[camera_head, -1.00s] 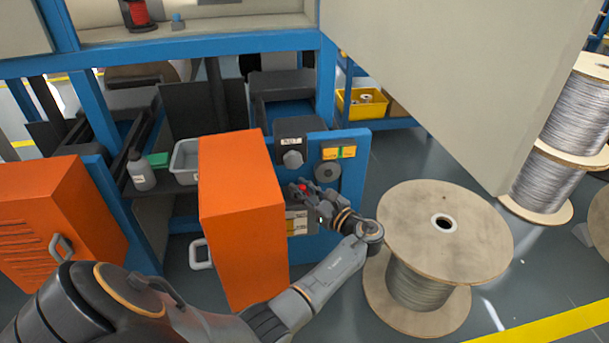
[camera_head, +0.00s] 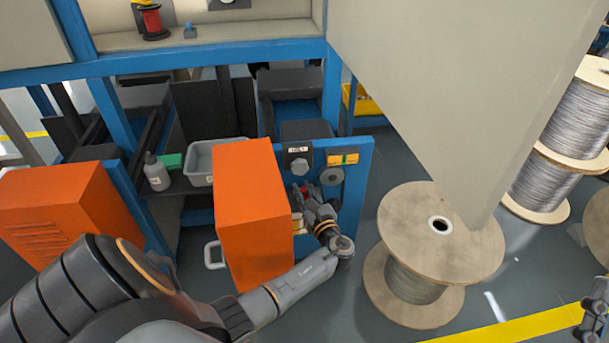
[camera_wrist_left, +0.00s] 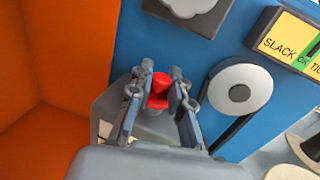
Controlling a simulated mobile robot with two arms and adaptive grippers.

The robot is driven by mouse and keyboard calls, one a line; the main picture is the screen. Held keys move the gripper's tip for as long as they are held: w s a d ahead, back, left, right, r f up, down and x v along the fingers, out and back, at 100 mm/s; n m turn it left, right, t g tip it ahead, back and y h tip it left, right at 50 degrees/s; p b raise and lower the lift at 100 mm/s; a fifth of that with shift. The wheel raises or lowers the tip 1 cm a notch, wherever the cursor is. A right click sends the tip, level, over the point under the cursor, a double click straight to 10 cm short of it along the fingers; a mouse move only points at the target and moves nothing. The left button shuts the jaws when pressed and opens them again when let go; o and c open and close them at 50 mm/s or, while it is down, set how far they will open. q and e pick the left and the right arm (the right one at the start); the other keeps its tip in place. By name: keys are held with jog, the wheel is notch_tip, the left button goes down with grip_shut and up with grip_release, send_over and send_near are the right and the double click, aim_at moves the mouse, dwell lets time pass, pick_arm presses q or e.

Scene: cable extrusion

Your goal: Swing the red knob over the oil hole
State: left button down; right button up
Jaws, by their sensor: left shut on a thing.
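The red knob (camera_wrist_left: 159,86) sits between the two fingers of my left gripper (camera_wrist_left: 158,95) in the left wrist view, in front of the blue panel. My left gripper (camera_head: 305,194) is shut on the knob, a small red spot (camera_head: 306,187) in the head view, just right of the orange cabinet. The fingers hide part of the knob and what lies beneath it. I cannot make out the oil hole. A bit of my right gripper (camera_head: 594,316) shows at the lower right edge; its fingers are not clear.
The orange cabinet (camera_head: 252,215) stands close on the left of my left gripper. The blue panel (camera_head: 355,190) carries a grey dial (camera_head: 332,177) and a SLACK label (camera_wrist_left: 281,43). A wooden cable spool (camera_head: 400,225) stands to the right. A grey tray (camera_head: 202,181) is behind.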

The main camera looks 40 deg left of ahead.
pick_arm(q)
jog(key=shift+a+m+t+p, duration=0.1)
jog(key=shift+m+t+p, duration=0.25)
jog(key=shift+t, duration=0.15)
jog(key=shift+h, duration=0.3)
pick_arm(e)
jog(key=shift+w+f+g+h, duration=0.15)
jog(key=shift+w+f+g, duration=0.4)
jog(key=shift+f, duration=0.25)
jog(key=shift+w+f+g+h, duration=0.1)
jog(key=shift+w+f+g, duration=0.25)
jog(key=shift+f+g, duration=0.35)
jog(key=shift+w+f+g+h, duration=0.15)
jog(key=shift+w+f+g, duration=0.35)
jog(key=shift+f, duration=0.35)
pick_arm(q)
jog(key=c, duration=1.2)
grip_release()
jog(key=v, duration=1.2)
jog(key=shift+s+a, duration=0.1)
jog(key=shift+f, duration=0.1)
